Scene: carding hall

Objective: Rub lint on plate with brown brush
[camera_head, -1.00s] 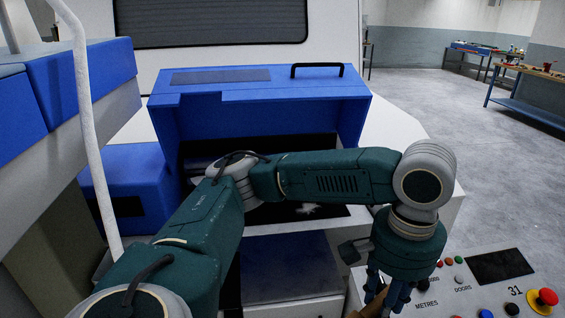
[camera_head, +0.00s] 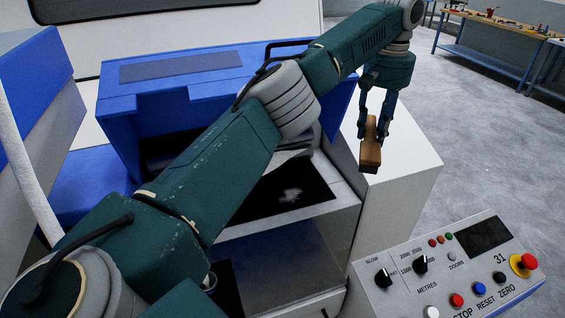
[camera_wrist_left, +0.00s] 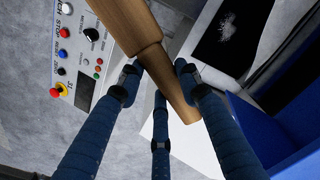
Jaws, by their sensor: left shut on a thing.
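My left gripper (camera_head: 374,117) is shut on the brown brush (camera_head: 371,154), which hangs below its fingers to the right of the machine opening. The left wrist view shows the brush's wooden body (camera_wrist_left: 135,25) between the blue fingers (camera_wrist_left: 158,80); its bristles cannot be made out. The black plate (camera_head: 316,188) lies in the opening, with a patch of white lint (camera_head: 290,196) on it. The brush is apart from the lint. My arm covers the plate's left part. The lint (camera_wrist_left: 247,32) also shows in the left wrist view. My right gripper is not in view.
A blue hood (camera_head: 205,85) stands open behind the plate. A white side cabinet (camera_head: 400,165) is beneath the brush. A control panel (camera_head: 450,268) with knobs and a red stop button (camera_head: 529,262) is at the lower right. Workbenches (camera_head: 495,40) stand far back on open floor.

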